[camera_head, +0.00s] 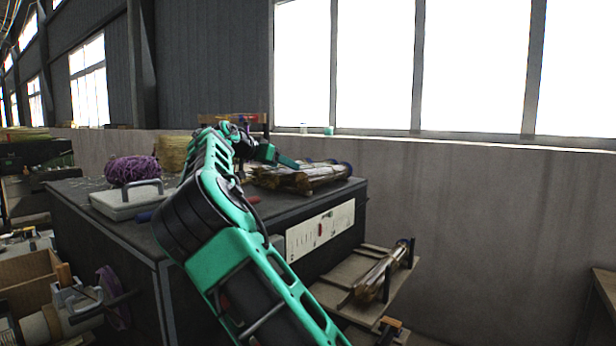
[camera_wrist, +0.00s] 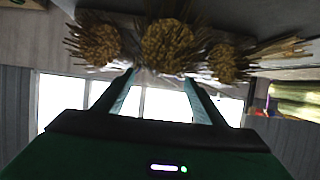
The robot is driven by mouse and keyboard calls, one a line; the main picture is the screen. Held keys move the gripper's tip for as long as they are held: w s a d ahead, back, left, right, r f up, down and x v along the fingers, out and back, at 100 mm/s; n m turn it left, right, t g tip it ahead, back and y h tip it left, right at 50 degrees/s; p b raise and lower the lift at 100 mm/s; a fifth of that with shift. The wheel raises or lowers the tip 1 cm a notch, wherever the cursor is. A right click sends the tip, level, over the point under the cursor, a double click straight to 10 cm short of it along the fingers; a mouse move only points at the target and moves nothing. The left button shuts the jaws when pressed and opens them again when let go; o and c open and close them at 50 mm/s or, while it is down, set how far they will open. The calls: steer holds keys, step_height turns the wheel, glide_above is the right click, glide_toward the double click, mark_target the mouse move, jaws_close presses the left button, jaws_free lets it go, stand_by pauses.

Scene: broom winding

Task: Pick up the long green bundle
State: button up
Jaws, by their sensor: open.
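Several long brown-gold bundles (camera_head: 305,178) lie side by side on the dark workbench top, some with blue at the far end. None looks clearly green in the head view. My gripper (camera_head: 288,163) is over the bench by these bundles. In the wrist view, which looks inverted, my gripper (camera_wrist: 160,80) is open, with nothing between its fingers. Three bristly bundle ends show beyond the fingertips: a left one (camera_wrist: 95,42), a middle one (camera_wrist: 168,45) and a right one (camera_wrist: 222,62). A yellow-green shiny piece (camera_wrist: 297,100) is at the right edge; I cannot tell what it is.
Another bundle (camera_head: 378,275) lies on a low wooden shelf (camera_head: 335,298) at right. A wall with windows stands behind.

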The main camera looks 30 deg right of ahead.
steer(key=x, duration=0.8)
steer(key=shift+f, duration=0.1)
steer(key=c, duration=1.2)
